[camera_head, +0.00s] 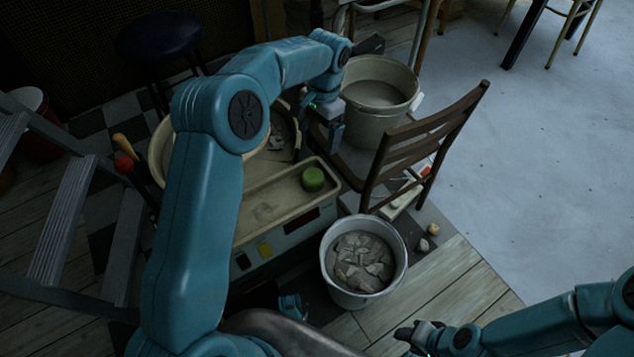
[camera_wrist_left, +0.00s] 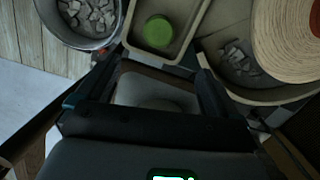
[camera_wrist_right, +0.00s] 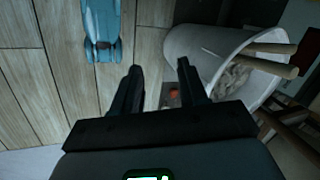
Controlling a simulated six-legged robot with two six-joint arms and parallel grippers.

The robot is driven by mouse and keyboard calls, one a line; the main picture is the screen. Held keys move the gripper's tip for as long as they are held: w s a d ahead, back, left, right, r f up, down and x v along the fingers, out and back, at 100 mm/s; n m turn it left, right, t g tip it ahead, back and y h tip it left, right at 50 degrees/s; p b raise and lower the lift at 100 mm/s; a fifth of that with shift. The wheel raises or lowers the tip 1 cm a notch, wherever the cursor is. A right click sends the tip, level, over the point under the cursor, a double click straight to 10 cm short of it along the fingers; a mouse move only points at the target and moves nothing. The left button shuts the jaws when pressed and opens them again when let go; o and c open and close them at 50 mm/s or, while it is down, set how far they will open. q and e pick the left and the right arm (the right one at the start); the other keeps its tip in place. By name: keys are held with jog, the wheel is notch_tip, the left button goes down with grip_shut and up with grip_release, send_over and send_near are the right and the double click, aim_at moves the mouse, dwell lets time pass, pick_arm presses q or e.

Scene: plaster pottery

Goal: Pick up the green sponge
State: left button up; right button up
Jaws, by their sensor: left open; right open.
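The green sponge (camera_head: 313,179) is a small round green piece lying in the right end of a shallow beige tray (camera_head: 262,209). In the left wrist view the sponge (camera_wrist_left: 158,31) is near the top, beyond my fingertips and apart from them. My left gripper (camera_head: 328,134) is open and empty, above and behind the sponge, near the chair seat; it also shows in the left wrist view (camera_wrist_left: 150,72). My right gripper (camera_wrist_right: 158,75) is open and empty, over the wooden floor at the lower right of the head view, far from the sponge.
A wooden chair (camera_head: 425,140) stands close to the right of my left gripper, with a large bucket (camera_head: 352,123) behind. A bucket of grey shards (camera_head: 328,262) stands in front of the tray. A stepladder (camera_head: 63,215) is at left. Pale floor at right is open.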

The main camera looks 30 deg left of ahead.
pick_arm(q)
jog(key=b, duration=0.4)
send_near(313, 175)
jog(key=f, duration=0.3)
jog(key=s+f, duration=0.1)
jog(key=f, duration=0.1)
jog(key=shift+a+f, duration=0.1)
jog(key=shift+a, duration=0.05)
notch_tip(313, 175, down, 6)
jog(key=b, duration=0.3)
jog(key=shift+s+r, duration=0.1)
jog(key=shift+r, duration=0.25)
pick_arm(e)
notch_tip(313, 175, down, 7)
jog(key=w+d, duration=0.1)
jog(key=shift+w+d+r+t, duration=0.2)
jog(key=shift+w+t, duration=0.15)
jog(key=shift+t, duration=0.05)
pick_arm(q)
jog(key=c, duration=1.1)
jog(key=shift+r+p, duration=4)
jog(key=shift+r, duration=6.05)
pick_arm(e)
notch_tip(313, 175, up, 7)
jog(key=s+a, duration=0.1)
jog(key=s, duration=0.1)
jog(key=shift+a+g, duration=0.25)
jog(key=shift+g, duration=0.15)
jog(key=shift+r, duration=0.1)
